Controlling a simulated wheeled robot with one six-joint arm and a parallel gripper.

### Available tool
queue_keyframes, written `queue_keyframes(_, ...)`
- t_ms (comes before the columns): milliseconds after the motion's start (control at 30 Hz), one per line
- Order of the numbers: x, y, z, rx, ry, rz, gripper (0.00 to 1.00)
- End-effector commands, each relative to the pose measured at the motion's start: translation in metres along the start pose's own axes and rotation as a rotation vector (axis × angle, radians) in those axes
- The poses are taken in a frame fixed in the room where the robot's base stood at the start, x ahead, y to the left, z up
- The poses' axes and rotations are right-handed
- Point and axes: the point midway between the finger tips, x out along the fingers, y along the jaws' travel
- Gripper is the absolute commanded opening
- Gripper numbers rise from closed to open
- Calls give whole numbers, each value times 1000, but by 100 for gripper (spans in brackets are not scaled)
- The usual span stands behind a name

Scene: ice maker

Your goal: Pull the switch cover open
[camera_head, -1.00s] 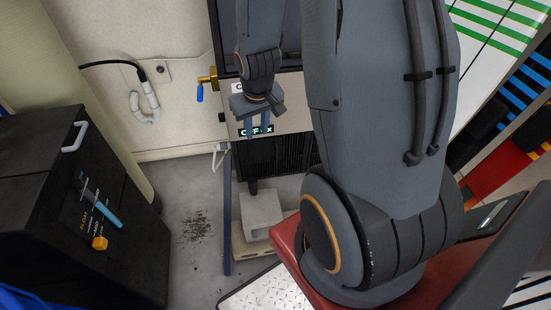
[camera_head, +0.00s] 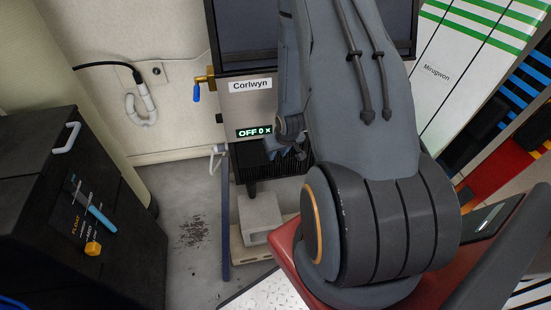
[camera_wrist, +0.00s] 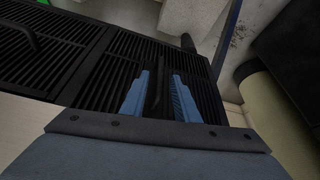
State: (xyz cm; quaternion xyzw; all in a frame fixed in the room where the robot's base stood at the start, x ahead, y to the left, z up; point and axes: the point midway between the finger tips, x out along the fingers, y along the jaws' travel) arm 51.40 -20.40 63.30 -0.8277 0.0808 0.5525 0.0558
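The ice maker (camera_head: 245,105) stands against the back wall, with a "Corlwyn" label and a display reading "OFF". Below its display is a black slatted front (camera_head: 257,160). In the wrist view this front shows as slatted panels (camera_wrist: 120,50), and a curved dark handle (camera_wrist: 22,28) is on the left one. I cannot tell for sure which part is the switch cover. My gripper (camera_wrist: 160,80) is open, its two blue fingers apart over the right slatted panel. A dark bar (camera_wrist: 157,92) shows between the fingers; I see no grip on it. In the head view my gripper (camera_head: 290,150) is partly hidden.
A brass valve with a blue handle (camera_head: 197,93) is left of the machine. A grey block (camera_head: 260,215) and a blue post (camera_head: 226,215) stand below. A black cabinet (camera_head: 75,215) is at left.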

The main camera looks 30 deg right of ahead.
Motion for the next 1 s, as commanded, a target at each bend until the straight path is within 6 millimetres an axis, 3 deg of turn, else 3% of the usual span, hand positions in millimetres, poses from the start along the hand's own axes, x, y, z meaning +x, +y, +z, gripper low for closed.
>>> queue_keyframes(333, 44, 0, 1, -1, -1, 0, 28)
queue_keyframes(767, 54, 0, 0, 0, -1, 0, 28)
queue_keyframes(933, 54, 0, 0, 0, -1, 0, 3)
queue_keyframes(1000, 54, 0, 0, 0, -1, 0, 0)
